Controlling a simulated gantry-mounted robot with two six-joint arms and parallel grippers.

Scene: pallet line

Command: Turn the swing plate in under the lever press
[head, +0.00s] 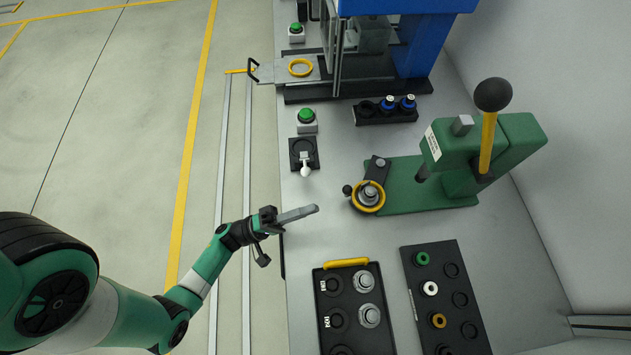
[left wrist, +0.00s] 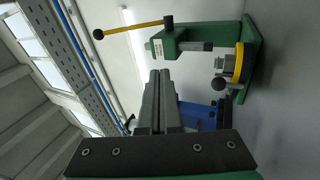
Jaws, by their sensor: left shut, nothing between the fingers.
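The green lever press (head: 455,165) stands at the right of the bench, its lever with a black ball knob (head: 493,95) pointing up. The swing plate (head: 376,168) is dark and sticks out from the front of the press base, clear of the ram (head: 423,172). A yellow ring with a metal part (head: 368,196) sits at its outer end, with a small black knob (head: 347,190) beside it. The left wrist view also shows the yellow ring (left wrist: 239,63) and the knob (left wrist: 218,84). My left gripper (head: 316,209) is shut and empty, left of the knob and apart from it. My right gripper does not show.
A black tray with metal parts (head: 352,301) and a black rack with coloured rings (head: 447,300) lie at the front. A green button (head: 306,115), a small toggle fixture (head: 304,155) and a black holder (head: 385,112) stand further back. A blue machine (head: 415,35) stands at the back.

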